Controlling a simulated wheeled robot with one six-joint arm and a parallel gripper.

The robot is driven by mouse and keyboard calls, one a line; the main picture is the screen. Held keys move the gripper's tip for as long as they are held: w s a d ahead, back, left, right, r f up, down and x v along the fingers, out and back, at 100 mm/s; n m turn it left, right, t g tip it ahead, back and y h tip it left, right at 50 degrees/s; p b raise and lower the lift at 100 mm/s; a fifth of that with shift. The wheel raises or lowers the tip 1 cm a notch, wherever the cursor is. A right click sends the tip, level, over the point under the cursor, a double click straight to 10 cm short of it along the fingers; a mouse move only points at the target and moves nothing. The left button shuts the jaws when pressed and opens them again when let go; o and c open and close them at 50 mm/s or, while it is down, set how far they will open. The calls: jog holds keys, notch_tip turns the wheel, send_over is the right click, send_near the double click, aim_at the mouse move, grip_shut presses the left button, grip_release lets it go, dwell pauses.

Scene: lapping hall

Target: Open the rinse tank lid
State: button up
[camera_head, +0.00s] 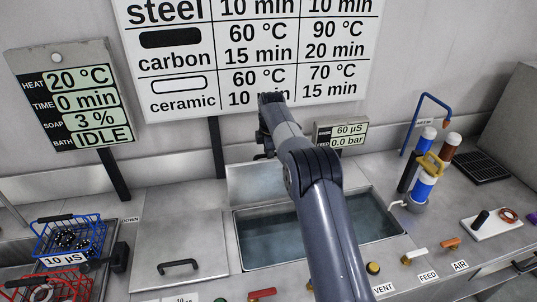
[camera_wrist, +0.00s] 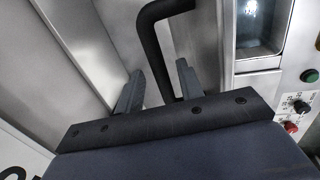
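The rinse tank (camera_head: 375,218) is open in the head view, with water showing inside. Its grey lid (camera_head: 250,182) stands raised at the tank's back edge, partly hidden by my arm. In the wrist view, a black bent handle (camera_wrist: 153,45) passes between the two fingers of my gripper (camera_wrist: 160,80). The fingers are apart, with a visible gap on the left side of the handle; contact on the right is hard to tell. In the head view my arm reaches over the tank toward the wall and my fingertips are hidden.
Left of the tank lies a closed flat cover (camera_head: 170,238) with a black handle. Blue (camera_head: 70,240) and red (camera_head: 48,282) baskets stand farther left. A wall chart (camera_head: 250,60) hangs close behind my arm. Bottles and a blue hooked pipe (camera_head: 425,98) stand at right.

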notch_tip(320, 180, up, 10)
jog(key=s, duration=0.2)
jog(key=shift+d+b, duration=0.2)
jog(key=shift+b, duration=0.2)
